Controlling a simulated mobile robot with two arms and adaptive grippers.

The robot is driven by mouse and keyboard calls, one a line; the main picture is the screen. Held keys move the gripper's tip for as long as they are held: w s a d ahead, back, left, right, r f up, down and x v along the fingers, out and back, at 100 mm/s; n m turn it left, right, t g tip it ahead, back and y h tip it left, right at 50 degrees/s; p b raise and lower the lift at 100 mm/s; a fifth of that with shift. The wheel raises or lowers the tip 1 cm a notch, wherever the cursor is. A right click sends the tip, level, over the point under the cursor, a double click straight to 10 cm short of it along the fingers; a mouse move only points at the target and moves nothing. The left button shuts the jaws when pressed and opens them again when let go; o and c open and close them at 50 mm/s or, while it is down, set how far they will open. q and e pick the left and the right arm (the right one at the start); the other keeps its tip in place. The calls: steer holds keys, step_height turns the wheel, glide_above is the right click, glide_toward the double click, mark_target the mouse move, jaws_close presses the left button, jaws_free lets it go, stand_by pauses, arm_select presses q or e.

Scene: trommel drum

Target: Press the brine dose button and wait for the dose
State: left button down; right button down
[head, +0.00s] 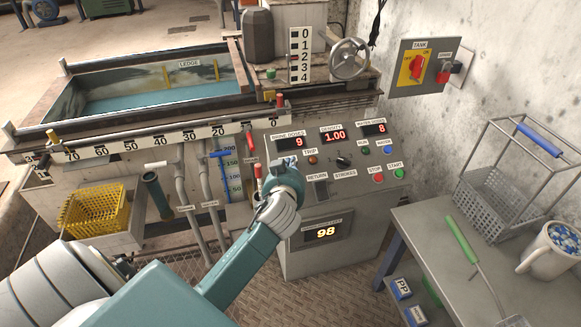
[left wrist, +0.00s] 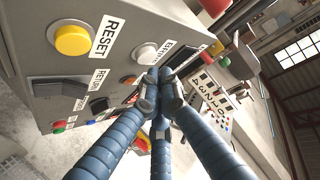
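The control panel (head: 352,160) stands in the middle of the head view. Its display marked brine doses (head: 299,142) reads 9, density 1.00 and water doses 8. My left gripper (head: 288,172) is at the panel's upper left and hides part of it. In the left wrist view, the left gripper's (left wrist: 160,88) fingers are drawn together, with nothing seen between them. A pale round button (left wrist: 147,53) sits by the partly covered BRINE label (left wrist: 174,51), just beyond the fingertips. I cannot tell whether they touch it. My right gripper is out of view.
A yellow RESET button (left wrist: 73,40) is close by in the wrist view. The panel also has a blue button (head: 388,150), a red stop button (head: 378,178) and a green start button (head: 399,173). A grey table (head: 420,225) stands at the right.

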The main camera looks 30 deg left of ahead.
arm_select(q)
steer(key=shift+f, duration=0.15)
steer(key=shift+w+a+f, duration=0.1)
steer(key=shift+a+f, duration=0.05)
steer(key=shift+f, duration=0.1)
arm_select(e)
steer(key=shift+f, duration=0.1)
arm_select(q)
steer(key=shift+w+a+f+b, duration=0.15)
steer(key=shift+f+b, duration=0.2)
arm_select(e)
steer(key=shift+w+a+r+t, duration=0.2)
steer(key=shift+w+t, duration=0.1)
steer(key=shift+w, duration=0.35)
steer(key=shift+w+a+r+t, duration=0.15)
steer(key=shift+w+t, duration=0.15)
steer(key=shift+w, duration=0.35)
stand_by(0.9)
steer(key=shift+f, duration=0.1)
